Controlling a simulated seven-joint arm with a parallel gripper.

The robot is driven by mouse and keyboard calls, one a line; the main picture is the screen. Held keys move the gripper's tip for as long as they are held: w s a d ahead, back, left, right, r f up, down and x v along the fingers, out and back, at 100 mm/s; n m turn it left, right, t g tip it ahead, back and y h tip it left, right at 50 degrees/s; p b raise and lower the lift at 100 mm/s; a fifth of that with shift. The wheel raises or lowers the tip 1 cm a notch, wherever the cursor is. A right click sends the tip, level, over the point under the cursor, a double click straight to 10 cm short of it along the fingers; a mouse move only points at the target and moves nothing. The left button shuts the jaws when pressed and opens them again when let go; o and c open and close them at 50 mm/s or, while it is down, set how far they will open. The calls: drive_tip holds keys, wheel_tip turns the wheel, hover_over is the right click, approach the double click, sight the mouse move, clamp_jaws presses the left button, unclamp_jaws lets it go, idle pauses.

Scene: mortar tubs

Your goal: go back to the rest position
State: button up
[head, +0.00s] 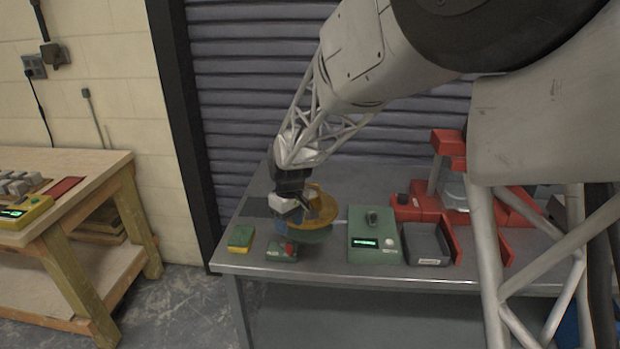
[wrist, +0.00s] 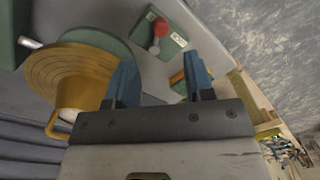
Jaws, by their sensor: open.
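My gripper (head: 300,212) is over the left part of the grey metal table (head: 340,277) in the head view, low above it and close to a yellow round dish-like part (head: 325,212). In the wrist view its two blue fingers stand apart, open, with nothing between the tips (wrist: 160,65). The yellow part (wrist: 75,75) lies just left of the fingers there, over a green round base (wrist: 98,42). A small green box with a red knob (wrist: 160,27) is beyond the fingertips. The arm hides part of the yellow part in the head view.
A green device with a display (head: 372,240), a dark tray (head: 427,244) and a red stand (head: 420,210) are to the right. A green and yellow block (head: 241,238) is near the left front. A wooden bench (head: 100,170) stands apart at left. A shutter (head: 245,90) is behind.

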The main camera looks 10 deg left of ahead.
drive_tip(key=s+d+r+m+t, duration=0.1)
drive_tip(key=s+d+r+m, duration=0.2)
drive_tip(key=s+d+r, duration=0.5)
drive_tip(key=s+d+r+m, duration=0.2)
drive_tip(key=s+d+r, duration=0.25)
drive_tip(key=d, duration=0.65)
drive_tip(key=s+d+m, duration=0.2)
drive_tip(key=s+d, duration=0.2)
drive_tip(key=s, duration=0.3)
drive_tip(key=s+d+r+m+t, duration=0.1)
drive_tip(key=s+d, duration=0.3)
drive_tip(key=s, duration=0.3)
drive_tip(key=s+d+m+t, duration=0.1)
drive_tip(key=s+d+m, duration=0.1)
drive_tip(key=s+d, duration=0.2)
drive_tip(key=s, duration=0.3)
drive_tip(key=shift+s+d+r+m, duration=0.2)
drive_tip(key=shift+s+m, duration=0.1)
drive_tip(key=shift+s, duration=0.1)
drive_tip(key=shift+h, duration=0.3)
